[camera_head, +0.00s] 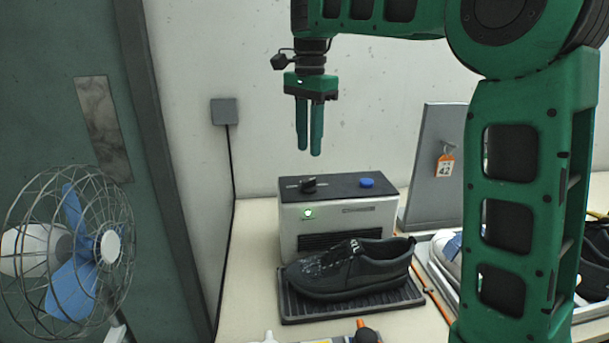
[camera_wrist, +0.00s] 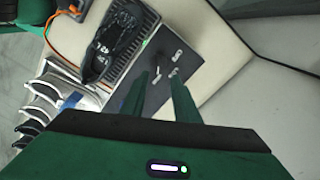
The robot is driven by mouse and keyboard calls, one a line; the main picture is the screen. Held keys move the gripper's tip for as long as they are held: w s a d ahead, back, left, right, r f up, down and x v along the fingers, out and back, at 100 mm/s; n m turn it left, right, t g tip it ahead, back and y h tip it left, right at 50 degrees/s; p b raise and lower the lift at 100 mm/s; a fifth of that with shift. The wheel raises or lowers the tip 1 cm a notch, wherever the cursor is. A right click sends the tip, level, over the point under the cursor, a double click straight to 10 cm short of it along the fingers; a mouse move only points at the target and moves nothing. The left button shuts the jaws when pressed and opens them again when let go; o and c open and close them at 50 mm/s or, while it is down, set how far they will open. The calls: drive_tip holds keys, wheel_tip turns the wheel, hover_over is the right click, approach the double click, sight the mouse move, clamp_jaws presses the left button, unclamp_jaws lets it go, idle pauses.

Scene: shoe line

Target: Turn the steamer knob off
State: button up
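The steamer (camera_head: 340,225) is a pale box with a dark top, standing on the bench below my gripper. Its black knob (camera_head: 309,184) sits on the left part of the top, and a green light (camera_head: 308,213) glows on the front. In the wrist view the knob (camera_wrist: 158,71) shows between the fingertips, near small pale labels on the steamer's dark top (camera_wrist: 188,62). My gripper (camera_head: 309,152) points down above the knob, apart from it. Its fingers are parted with a narrow gap and hold nothing; they also show in the wrist view (camera_wrist: 159,76).
A blue button (camera_head: 367,183) is on the steamer's right side. A black shoe (camera_head: 350,268) lies on a ridged dark tray (camera_head: 295,312) in front. A caged fan (camera_head: 70,250) stands left. A grey panel (camera_head: 430,165) with an orange tag stands right, near more shoes (camera_head: 447,250).

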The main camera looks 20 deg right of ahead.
sight(309, 185)
drive_tip(key=shift+f, duration=4.2)
clamp_jaws()
